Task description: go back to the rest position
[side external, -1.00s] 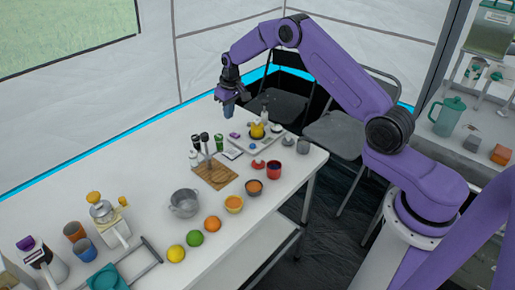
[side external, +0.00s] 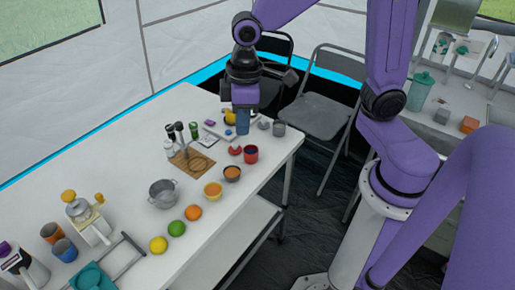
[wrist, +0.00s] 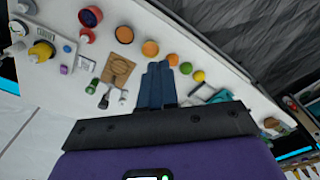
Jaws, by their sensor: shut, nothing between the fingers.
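My gripper (side external: 243,125) points down, above the far right end of the white table (side external: 110,160). Its blue fingers are together with nothing between them, and they also show closed in the wrist view (wrist: 157,86). In the side view the gripper hides part of the tray area behind it. My upper arm rises out of the top of the side view.
The table holds a cutting board (side external: 198,163), a metal pot (side external: 163,193), a red cup (side external: 251,154), an orange (side external: 193,212), a lime (side external: 177,228) and a lemon (side external: 158,245). A folding chair (side external: 315,112) stands beyond the table's right end.

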